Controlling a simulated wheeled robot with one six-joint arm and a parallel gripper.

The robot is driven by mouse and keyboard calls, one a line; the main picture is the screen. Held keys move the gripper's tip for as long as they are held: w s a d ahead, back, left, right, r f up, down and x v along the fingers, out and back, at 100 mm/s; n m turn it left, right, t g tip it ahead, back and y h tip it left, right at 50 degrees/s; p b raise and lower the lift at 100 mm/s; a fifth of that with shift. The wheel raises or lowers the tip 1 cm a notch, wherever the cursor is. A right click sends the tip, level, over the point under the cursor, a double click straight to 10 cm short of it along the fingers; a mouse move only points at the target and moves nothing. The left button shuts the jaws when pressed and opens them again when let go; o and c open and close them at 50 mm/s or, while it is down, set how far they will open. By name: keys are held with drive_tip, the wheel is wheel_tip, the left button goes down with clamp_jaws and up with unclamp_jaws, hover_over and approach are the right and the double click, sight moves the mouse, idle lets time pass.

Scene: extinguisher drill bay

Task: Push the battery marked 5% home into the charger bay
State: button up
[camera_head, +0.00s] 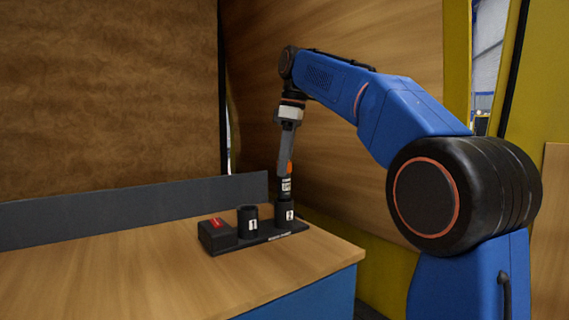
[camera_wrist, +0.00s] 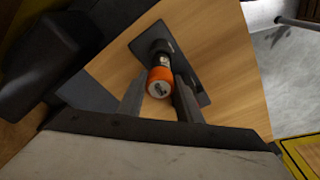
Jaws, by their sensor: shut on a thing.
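The battery (camera_head: 285,186), dark with a pale label and an orange cap, stands upright above the charger's socket marked 2 (camera_head: 290,216). Its lower end meets the socket's mouth; how deep it sits I cannot tell. The cap also shows in the wrist view (camera_wrist: 160,80), with a pale round face whose mark is too small to read. My gripper (camera_head: 285,162) points down and is shut on the battery near its cap. Its two fingers flank the cap in the wrist view. The charger base (camera_head: 262,239) lies on the wooden bench.
A second socket marked 1 (camera_head: 248,221) looks empty. A black box with a red patch (camera_head: 216,234) sits at the charger's left end. The wooden bench top (camera_head: 170,275) is clear in front. A grey rail (camera_head: 120,208) runs along its back.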

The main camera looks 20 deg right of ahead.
sight(284, 185)
drive_tip(key=shift+f, duration=3.45)
idle(1.1)
drive_tip(key=shift+r, duration=0.3)
idle(0.5)
drive_tip(key=o, duration=1.2)
drive_tip(key=r, duration=0.4)
drive_tip(key=d+r, duration=0.1)
drive_tip(key=r, duration=0.7)
drive_tip(key=shift+s+d, duration=0.3)
drive_tip(key=shift+s, duration=0.1)
